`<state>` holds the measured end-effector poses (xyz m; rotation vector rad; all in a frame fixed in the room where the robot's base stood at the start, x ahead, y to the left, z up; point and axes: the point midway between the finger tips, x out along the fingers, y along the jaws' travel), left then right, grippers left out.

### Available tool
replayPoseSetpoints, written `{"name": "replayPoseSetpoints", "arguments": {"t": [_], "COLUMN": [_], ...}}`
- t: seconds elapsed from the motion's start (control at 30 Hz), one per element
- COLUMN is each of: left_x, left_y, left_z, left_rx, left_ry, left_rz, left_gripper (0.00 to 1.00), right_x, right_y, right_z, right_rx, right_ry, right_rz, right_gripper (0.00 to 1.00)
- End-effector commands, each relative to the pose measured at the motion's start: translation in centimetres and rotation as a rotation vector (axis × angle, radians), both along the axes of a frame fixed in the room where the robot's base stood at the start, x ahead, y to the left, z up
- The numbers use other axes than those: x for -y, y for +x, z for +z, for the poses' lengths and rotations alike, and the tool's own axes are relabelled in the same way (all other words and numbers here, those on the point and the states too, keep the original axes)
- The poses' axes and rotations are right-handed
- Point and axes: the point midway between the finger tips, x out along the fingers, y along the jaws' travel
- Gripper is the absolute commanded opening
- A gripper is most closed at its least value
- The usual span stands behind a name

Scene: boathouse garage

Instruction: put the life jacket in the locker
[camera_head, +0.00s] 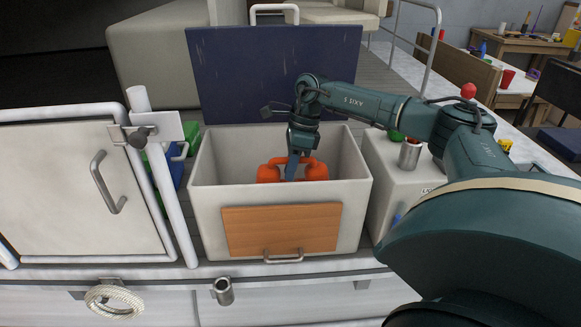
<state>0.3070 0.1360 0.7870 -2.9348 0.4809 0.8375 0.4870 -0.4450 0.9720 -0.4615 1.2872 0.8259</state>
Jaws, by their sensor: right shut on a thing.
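The orange life jacket (268,173) is inside the open white locker (205,200), its upper part showing below the rim line of the back wall. Its lower part is hidden by the locker's front wall. My right gripper (292,172) reaches down into the locker from above and is shut on the life jacket near its middle. The fingertips are partly hidden against the orange. The locker's dark blue lid (270,70) stands open at the back. My left gripper is not in view.
A white cabinet door (75,190) with a handle and a white post stand at the left. A white box (385,185) with a metal cup (410,153) on it is right of the locker. A coil of rope (114,300) hangs at the front left.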

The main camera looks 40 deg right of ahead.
Motion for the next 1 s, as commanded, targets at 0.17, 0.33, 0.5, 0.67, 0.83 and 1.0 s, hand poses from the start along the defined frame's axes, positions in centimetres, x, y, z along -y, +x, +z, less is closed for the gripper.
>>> {"name": "replayPoseSetpoints", "arguments": {"t": [0.17, 0.33, 0.5, 0.67, 0.83, 1.0], "left_x": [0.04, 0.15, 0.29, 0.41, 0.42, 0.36], "left_y": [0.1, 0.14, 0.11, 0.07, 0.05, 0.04], "left_z": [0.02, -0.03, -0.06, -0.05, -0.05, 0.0], "left_rx": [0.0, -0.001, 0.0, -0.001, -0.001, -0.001], "left_ry": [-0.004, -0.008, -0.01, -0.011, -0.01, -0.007], "left_rz": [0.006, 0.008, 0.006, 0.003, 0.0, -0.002], "left_gripper": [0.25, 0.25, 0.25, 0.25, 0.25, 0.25], "right_x": [-0.03, -0.03, -0.03, -0.02, -0.02, 0.08], "right_y": [0.05, 0.05, 0.02, 0.02, 0.02, 0.03], "right_z": [-0.27, -0.38, -0.58, -0.57, -0.57, 0.03], "right_rx": [0.003, 0.002, 0.0, 0.0, 0.0, 0.003], "right_ry": [0.002, 0.001, 0.0, 0.0, 0.0, 0.0], "right_rz": [0.0, 0.0, 0.001, 0.001, 0.001, 0.0], "right_gripper": [0.0, 0.0, 0.24, 0.37, 0.38, 0.38]}}
